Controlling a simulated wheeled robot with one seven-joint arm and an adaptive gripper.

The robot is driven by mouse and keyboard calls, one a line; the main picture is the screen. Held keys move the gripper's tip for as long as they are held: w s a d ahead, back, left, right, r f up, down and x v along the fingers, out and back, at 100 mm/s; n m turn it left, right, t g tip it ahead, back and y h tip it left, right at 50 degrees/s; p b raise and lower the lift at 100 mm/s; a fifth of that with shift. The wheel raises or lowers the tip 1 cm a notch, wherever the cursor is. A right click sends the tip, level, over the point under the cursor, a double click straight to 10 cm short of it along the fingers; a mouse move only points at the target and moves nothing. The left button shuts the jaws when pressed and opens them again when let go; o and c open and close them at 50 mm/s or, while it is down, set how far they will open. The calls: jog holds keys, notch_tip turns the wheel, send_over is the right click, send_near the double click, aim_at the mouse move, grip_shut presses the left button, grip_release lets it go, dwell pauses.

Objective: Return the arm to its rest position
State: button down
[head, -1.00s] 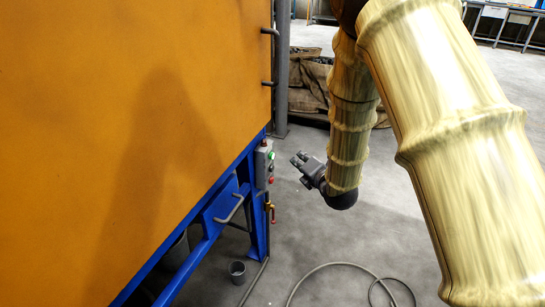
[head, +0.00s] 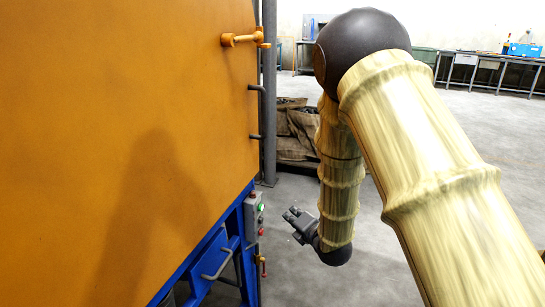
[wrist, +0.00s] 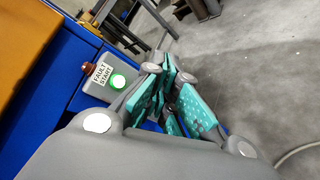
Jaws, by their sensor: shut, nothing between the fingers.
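My arm, in a yellow wood-like cover with dark joints, reaches forward and bends down on the right side of the head view. My gripper (head: 290,215) hangs at its lower end, pointing left toward the control box of the orange machine, and is apart from it. The wrist view shows my gripper (wrist: 172,100) with its teal pads closed together and nothing held. The control box (wrist: 100,80) has a lit green button and a "FAULT START" label. It also shows in the head view (head: 252,215).
The orange machine panel (head: 110,120) fills the left side, with a latch (head: 245,40) and handles at its edge. Its blue frame (head: 245,255) is below. Sacks (head: 297,130) stand behind a grey post (head: 269,100). Floor right of my arm is open.

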jog(key=s+d+f+m+g+h, duration=0.25)
jog(key=s+d+f+m, duration=0.4)
jog(key=s+f, duration=0.4)
jog(key=s+d+f+m+g+h, duration=0.25)
jog(key=s+d+f+m, duration=0.45)
jog(key=f, duration=0.6)
jog(key=s+d+f+m+g+h, duration=0.1)
jog(key=s+d+f+m+g, duration=0.3)
jog(key=s, duration=0.7)
jog(key=s+f+m+g, duration=0.25)
jog(key=s+m, duration=0.45)
jog(key=s, duration=0.5)
jog(key=s+d+f+m+g+h, duration=0.15)
jog(key=s+f+m, duration=0.3)
jog(key=s, duration=0.65)
notch_tip(320, 180, up, 26)
jog(key=p, duration=2.5)
jog(key=shift+w+d+r+m+g+p, duration=0.2)
jog(key=shift+w+d+m+g+p, duration=0.15)
jog(key=shift+w, duration=0.1)
